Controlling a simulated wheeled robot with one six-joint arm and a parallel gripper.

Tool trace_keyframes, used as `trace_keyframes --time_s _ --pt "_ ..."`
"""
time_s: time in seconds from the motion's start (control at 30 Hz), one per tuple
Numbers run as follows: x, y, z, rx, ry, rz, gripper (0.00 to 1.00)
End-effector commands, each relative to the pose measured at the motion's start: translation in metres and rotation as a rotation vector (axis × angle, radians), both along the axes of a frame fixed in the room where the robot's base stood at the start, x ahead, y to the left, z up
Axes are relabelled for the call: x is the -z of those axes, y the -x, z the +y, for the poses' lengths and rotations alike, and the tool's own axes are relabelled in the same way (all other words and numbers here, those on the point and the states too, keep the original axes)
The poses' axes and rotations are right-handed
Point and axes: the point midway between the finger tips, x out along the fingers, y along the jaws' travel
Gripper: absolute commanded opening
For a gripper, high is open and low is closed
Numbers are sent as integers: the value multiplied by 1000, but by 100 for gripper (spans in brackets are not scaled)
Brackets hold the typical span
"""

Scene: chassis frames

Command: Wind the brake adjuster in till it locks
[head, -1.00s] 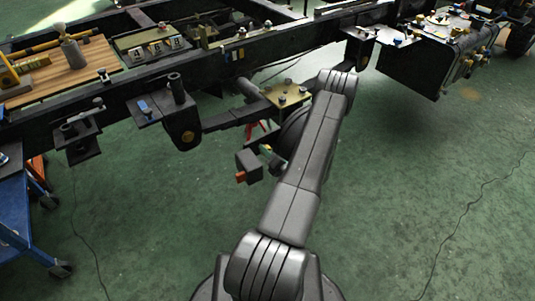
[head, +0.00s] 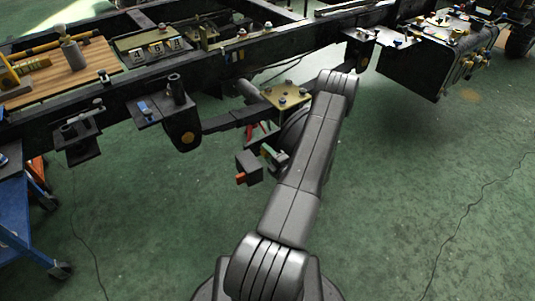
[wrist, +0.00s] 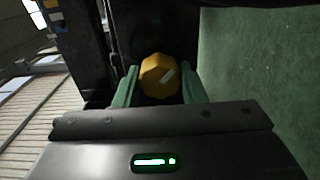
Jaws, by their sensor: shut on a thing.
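In the head view my gripper (head: 271,155) is mostly hidden behind my own arm, with a bit of green finger showing below the brass-coloured plate. The adjuster cannot be made out in the head view.
A dark chassis rail (head: 225,62) crosses the scene above my gripper. A brass-coloured bolted plate (head: 288,97) sits close by my arm. A blue trolley (head: 22,220) stands at the left.

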Motion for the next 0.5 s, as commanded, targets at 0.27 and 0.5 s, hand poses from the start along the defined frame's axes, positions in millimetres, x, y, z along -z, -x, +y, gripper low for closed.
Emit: trace_keyframes --time_s 0.27,0.5 --pt "0 0 0 1 -8 7 14" --pt "0 0 0 1 -8 6 49"
